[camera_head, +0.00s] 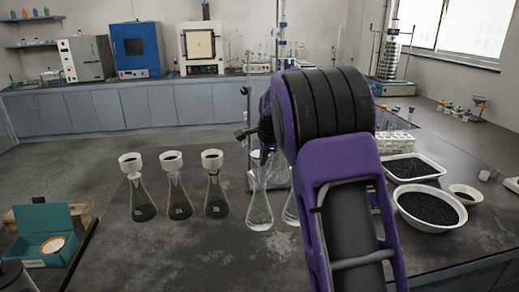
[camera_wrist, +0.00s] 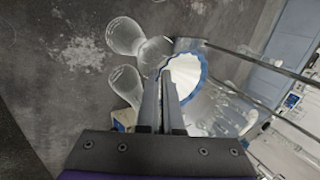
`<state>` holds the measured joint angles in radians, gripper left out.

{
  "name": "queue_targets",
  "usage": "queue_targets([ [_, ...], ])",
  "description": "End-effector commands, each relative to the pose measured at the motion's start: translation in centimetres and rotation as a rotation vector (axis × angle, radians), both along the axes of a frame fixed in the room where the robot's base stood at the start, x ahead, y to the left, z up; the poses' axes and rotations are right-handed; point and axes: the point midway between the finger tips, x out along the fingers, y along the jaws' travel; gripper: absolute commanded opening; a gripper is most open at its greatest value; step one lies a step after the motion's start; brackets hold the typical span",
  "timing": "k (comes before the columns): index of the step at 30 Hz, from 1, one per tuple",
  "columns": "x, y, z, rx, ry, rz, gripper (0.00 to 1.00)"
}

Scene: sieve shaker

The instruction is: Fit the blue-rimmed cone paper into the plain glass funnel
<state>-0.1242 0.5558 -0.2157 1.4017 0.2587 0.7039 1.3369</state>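The blue-rimmed cone paper (camera_wrist: 187,70) is white with a scalloped blue edge, and its open mouth faces my wrist camera. My gripper (camera_wrist: 163,78) has its narrow fingers close together at the paper's near edge and appears shut on it. In the head view my purple and black arm hides most of the gripper. Clear glassware stands under and around the paper, including a clear flask (camera_head: 260,207) beside the arm. I cannot make out the plain glass funnel clearly; the paper and fingers cover part of that area.
A metal stand rod (camera_head: 249,125) rises close to the gripper. Several dark-filled flasks with white funnels (camera_head: 173,190) stand to the left. A teal box (camera_head: 43,220) holds an orange-rimmed paper (camera_head: 52,244). A white bowl of black grains (camera_head: 430,225) is at the right. The front middle of the bench is clear.

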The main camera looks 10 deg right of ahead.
Motion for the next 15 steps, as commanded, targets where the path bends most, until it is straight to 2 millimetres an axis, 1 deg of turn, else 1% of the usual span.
queue_targets([
  [3, 0.6, 0.3, 0.6, 0.001, 0.001, -0.038, 0.0],
  [7, 0.7, 0.2, 0.5, 0.002, 0.002, -0.053, 0.0],
  [14, 0.6, 0.3, -1.2, 0.003, 0.003, -0.052, 0.0],
  [15, 0.7, 0.3, -1.8, 0.003, 0.002, -0.052, 0.0],
])
